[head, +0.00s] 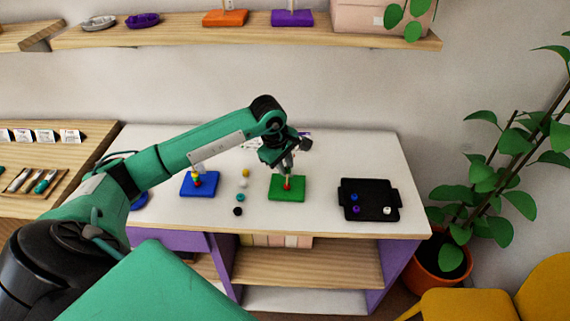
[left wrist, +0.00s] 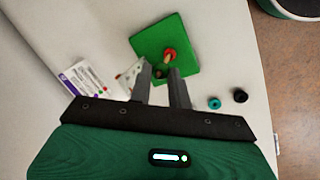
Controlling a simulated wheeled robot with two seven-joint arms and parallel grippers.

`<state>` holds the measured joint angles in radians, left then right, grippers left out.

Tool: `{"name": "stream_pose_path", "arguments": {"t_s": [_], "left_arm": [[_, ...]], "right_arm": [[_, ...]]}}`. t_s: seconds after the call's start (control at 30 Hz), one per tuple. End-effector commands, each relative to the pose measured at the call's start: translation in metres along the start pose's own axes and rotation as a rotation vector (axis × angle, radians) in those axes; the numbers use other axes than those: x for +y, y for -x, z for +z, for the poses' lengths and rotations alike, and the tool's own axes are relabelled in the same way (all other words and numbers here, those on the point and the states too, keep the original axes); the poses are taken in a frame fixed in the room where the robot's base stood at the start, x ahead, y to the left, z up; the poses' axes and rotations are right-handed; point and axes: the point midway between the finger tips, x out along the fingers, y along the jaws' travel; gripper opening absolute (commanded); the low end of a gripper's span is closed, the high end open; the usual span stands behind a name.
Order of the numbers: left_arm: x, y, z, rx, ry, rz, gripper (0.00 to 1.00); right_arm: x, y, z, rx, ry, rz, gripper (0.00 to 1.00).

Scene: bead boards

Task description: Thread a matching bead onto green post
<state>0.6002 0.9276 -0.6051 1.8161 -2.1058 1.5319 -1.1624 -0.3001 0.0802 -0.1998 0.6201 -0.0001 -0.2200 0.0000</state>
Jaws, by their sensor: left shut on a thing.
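The green board (head: 298,194) lies on the white table, with an upright tan post and a red bead (head: 287,187) low on it. In the left wrist view the red bead (left wrist: 169,54) sits around the post on the green board (left wrist: 148,42). My left gripper (head: 288,168) is above this board, pointing down. Its fingertips (left wrist: 161,76) are close to the post and shut on a small, dark brownish thing (left wrist: 158,74), likely a bead; its shape and colour are hard to tell. My right gripper is not in view.
Loose yellow (head: 246,173), white (head: 242,183), teal (head: 240,197) and black (head: 238,211) beads lie left of the green board. A blue board (head: 210,187) with beads on its post stands further left. A black tray (head: 372,188) with several beads is at right.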

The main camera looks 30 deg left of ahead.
Motion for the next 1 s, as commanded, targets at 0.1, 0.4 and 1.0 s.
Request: {"name": "stream_pose_path", "arguments": {"t_s": [0.1, 0.4, 1.0], "left_arm": [[0.0, 0.001, 0.0, 0.0, 0.0, 0.0, 0.0], [0.0, 0.0, 0.0, 0.0, 0.0, 0.0, 0.44], [0.001, 0.067, -0.001, 0.003, -0.001, 0.006, 0.44]], "right_arm": [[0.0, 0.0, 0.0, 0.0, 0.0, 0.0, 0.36], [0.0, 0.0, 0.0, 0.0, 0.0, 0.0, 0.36], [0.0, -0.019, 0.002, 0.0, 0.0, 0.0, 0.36]]}}
